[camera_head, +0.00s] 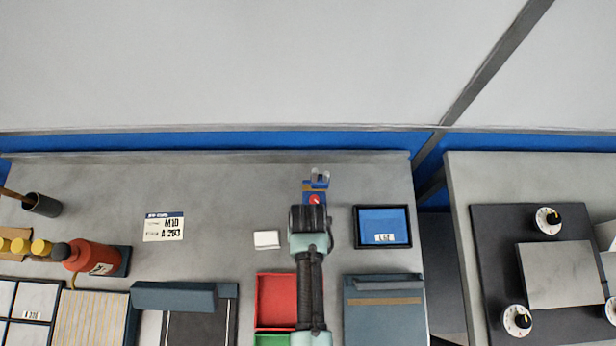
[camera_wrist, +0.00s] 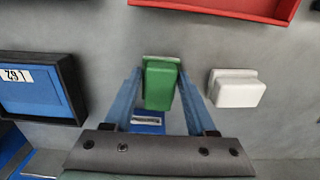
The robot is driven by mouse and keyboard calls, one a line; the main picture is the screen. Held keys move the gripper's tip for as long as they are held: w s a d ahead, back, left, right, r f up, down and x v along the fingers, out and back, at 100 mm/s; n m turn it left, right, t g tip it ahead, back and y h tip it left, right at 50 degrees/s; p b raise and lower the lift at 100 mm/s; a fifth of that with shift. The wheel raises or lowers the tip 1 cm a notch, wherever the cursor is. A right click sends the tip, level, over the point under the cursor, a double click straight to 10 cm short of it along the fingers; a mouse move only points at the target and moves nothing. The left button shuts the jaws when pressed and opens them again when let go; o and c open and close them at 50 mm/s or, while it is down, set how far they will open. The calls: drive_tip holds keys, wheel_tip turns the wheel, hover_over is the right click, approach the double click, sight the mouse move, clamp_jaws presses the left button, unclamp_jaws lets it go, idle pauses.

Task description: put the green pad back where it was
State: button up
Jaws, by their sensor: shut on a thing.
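The green pad (camera_wrist: 160,86) is between the two blue fingers of my gripper (camera_wrist: 161,92) in the wrist view, and the gripper is shut on it. A lighter green edge shows along its top in that view. Whether it touches the bench cannot be told. In the head view my gripper (camera_head: 317,184) is over the back middle of the bench, and I cannot make out the green pad there. A white pad (camera_wrist: 236,90) lies beside it in the wrist view; it also shows left of my arm in the head view (camera_head: 266,239).
A blue tray with a black rim (camera_head: 382,207) is right of my gripper. A red tray (camera_head: 275,275) lies nearer, with a green one (camera_head: 272,340) below it. A small blue labelled thing (camera_wrist: 147,123) shows beyond the pad. The back-left bench around a label card (camera_head: 164,226) has room.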

drive_tip(key=shift+f, duration=0.2)
drive_tip(key=o, duration=1.3)
drive_tip(key=shift+r, duration=0.1)
wheel_tip(320, 180, up, 12)
drive_tip(key=shift+r, duration=0.15)
